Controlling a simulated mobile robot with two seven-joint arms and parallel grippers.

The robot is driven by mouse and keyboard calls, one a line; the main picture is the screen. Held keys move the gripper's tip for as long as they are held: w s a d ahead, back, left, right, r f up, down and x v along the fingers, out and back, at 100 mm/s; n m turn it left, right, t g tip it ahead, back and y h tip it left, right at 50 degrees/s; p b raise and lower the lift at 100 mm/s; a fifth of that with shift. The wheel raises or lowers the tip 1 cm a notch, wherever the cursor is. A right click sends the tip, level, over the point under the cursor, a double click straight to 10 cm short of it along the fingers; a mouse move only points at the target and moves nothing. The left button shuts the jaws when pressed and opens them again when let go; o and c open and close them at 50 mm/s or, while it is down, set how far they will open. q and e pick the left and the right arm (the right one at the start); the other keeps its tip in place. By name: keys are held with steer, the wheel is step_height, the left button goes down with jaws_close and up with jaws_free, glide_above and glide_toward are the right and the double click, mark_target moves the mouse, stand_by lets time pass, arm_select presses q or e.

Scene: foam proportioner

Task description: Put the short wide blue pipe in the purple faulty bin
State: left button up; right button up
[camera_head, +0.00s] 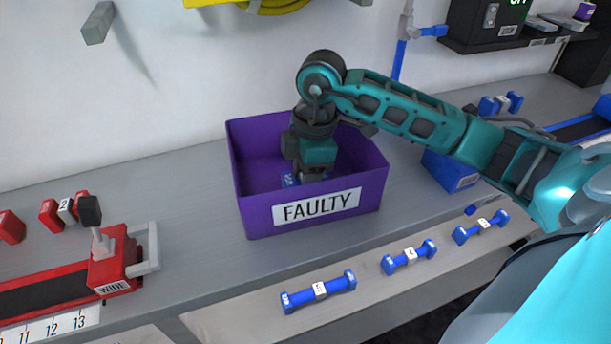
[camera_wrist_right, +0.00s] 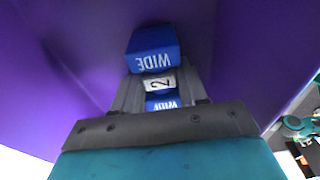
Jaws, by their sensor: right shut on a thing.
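The purple bin (camera_head: 257,217) marked FAULTY stands on the grey bench, open at the top. My right gripper (camera_head: 312,177) reaches down inside it and is shut on a blue pipe (camera_head: 290,180). In the right wrist view the pipe (camera_wrist_right: 153,45) has blue ends marked WIDE and a white middle label with a 2, and the fingers (camera_wrist_right: 158,90) grip around that middle. Purple walls surround it there. Whether the pipe touches the bin floor I cannot tell. The front wall hides part of it in the head view. My left gripper is not in view.
Several blue pipes (camera_head: 319,291) lie along the front ledge. A red fixture (camera_head: 115,262) marked WIDE and several red pieces (camera_head: 50,215) are at the left. The bench between fixture and bin is clear.

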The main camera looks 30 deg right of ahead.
steer(key=o, duration=1.2)
steer(key=shift+c, duration=0.2)
steer(key=shift+r, duration=0.25)
step_height(320, 180, up, 12)
steer(key=d+p, duration=0.1)
steer(key=shift+s+d+f+p, duration=0.15)
steer(key=shift+s+d+p, duration=0.05)
steer(key=shift+p, duration=0.1)
